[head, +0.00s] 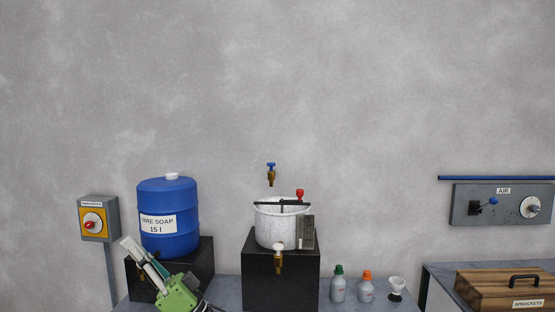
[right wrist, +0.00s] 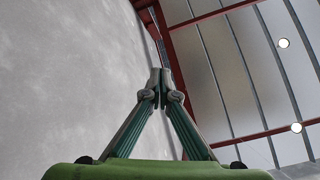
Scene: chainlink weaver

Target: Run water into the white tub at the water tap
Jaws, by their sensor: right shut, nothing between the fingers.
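The white speckled tub (head: 270,225) stands on a black block (head: 262,280) against the wall. A dark bar lies across its top, and a brass spigot with a white handle (head: 278,257) shows at its lower front. A brass tap with a blue handle (head: 271,172) is on the wall above the tub. No water stream is visible, and the tub's inside is mostly hidden. My right gripper (head: 128,243) is in front of the blue barrel's stand, well left of the tub. Its fingers meet, empty, in the right wrist view (right wrist: 160,74).
A blue soap barrel (head: 168,200) stands left, beside a switch box (head: 98,219). A wooden box (head: 510,288) is far right.

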